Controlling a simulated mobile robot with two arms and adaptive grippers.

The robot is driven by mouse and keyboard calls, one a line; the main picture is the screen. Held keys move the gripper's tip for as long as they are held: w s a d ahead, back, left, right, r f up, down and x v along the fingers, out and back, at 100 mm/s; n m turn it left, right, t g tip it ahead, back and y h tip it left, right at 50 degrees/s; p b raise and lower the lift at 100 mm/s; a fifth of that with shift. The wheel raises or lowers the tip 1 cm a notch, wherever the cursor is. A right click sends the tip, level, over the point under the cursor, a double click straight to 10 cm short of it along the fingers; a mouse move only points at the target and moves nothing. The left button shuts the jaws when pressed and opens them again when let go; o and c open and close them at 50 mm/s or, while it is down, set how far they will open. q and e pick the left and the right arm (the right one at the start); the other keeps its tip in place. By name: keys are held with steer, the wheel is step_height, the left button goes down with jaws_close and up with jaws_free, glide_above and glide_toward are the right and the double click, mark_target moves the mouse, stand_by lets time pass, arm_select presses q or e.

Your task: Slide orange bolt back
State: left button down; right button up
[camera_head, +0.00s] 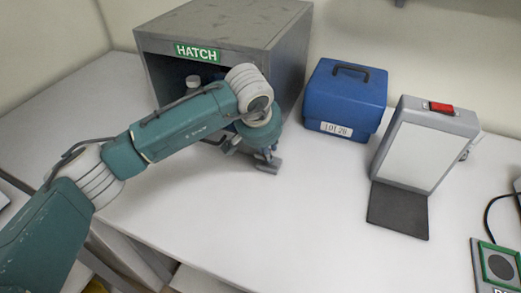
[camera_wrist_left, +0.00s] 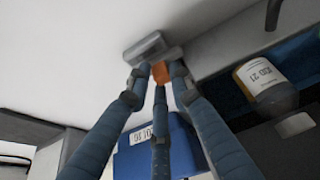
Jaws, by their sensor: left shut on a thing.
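My left gripper (camera_head: 262,153) is in front of the right side of the grey hatch box (camera_head: 225,28), low over the white table. In the left wrist view its three fingers (camera_wrist_left: 160,78) are shut around a small orange piece, the orange bolt (camera_wrist_left: 160,71). A grey metal block (camera_wrist_left: 150,47) sits just past the fingertips, by the bolt. It also shows small in the head view (camera_head: 268,164). Most of the bolt is hidden by the fingers, and I cannot make it out in the head view. My right gripper is not in view.
A labelled bottle (camera_wrist_left: 263,82) stands inside the open hatch. A blue case (camera_head: 345,97) stands right of the hatch. A grey stand with a white panel (camera_head: 414,153) and a dark plate (camera_head: 398,210) are further right. The table's front middle is clear.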

arm_select(q)
steer(key=shift+s+d+f, duration=0.25)
steer(key=shift+s+d, duration=0.1)
steer(key=shift+d, duration=0.3)
steer(key=shift+s+d+r, duration=0.1)
steer(key=shift+s+d, duration=0.1)
steer(key=shift+d, duration=0.1)
steer(key=c, duration=1.6)
jaws_free()
steer(key=shift+a, duration=0.1)
steer(key=shift+c, duration=0.2)
steer(key=shift+r, duration=0.1)
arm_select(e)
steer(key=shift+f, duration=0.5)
arm_select(q)
steer(key=shift+r, duration=0.5)
steer(key=v, duration=1.1)
steer(key=shift+s, duration=0.2)
